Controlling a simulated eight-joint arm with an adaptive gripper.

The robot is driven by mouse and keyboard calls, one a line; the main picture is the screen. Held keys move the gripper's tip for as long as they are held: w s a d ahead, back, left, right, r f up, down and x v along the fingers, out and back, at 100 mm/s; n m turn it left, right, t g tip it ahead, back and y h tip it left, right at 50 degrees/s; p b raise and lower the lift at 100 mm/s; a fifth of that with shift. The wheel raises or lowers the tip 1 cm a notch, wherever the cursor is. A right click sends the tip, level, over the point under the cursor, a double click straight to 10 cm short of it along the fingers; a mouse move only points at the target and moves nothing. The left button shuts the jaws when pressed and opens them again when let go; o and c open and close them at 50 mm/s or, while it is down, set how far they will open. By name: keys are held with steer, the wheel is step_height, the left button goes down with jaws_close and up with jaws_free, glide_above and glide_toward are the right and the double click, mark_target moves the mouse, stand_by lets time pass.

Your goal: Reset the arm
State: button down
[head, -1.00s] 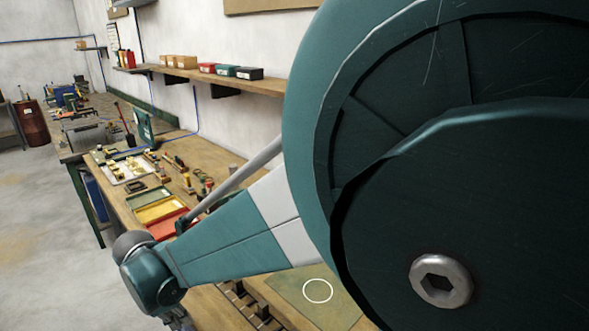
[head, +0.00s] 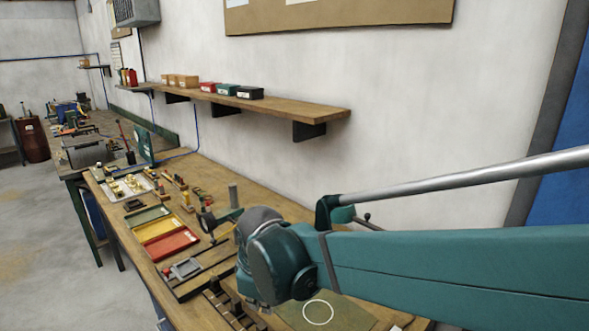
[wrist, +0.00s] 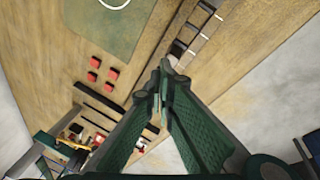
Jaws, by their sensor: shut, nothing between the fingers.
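My gripper (wrist: 160,88) shows in the wrist view, its two green fingers drawn together at the tips with nothing between them. It hangs above the wooden workbench (wrist: 45,50) and touches nothing that I can see. In the head view my teal arm reaches in from the right over the bench (head: 285,205). The gripper's fingers are hidden there below the wrist joint.
A green mat with a white ring (head: 318,312) lies on the bench, also in the wrist view (wrist: 105,12). Red blocks (wrist: 100,77) lie near it. Green, yellow and red trays (head: 165,237) sit left of my arm. A wall shelf (head: 300,108) holds small boxes.

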steer(key=s+d+r+m+t, duration=0.1)
steer(key=s+d+m, duration=0.3)
steer(key=d, duration=0.6)
steer(key=s+d+r+m+t, duration=0.1)
steer(key=s+d+m, duration=0.3)
steer(key=d, duration=0.6)
steer(key=s+d+r+m+t, duration=0.1)
steer(key=s+d+m, duration=0.3)
steer(key=d, duration=0.6)
steer(key=shift+d+m+t+h, duration=0.15)
steer(key=shift+m+t+h, duration=0.3)
steer(key=shift+m, duration=0.95)
steer(key=shift+r, duration=0.1)
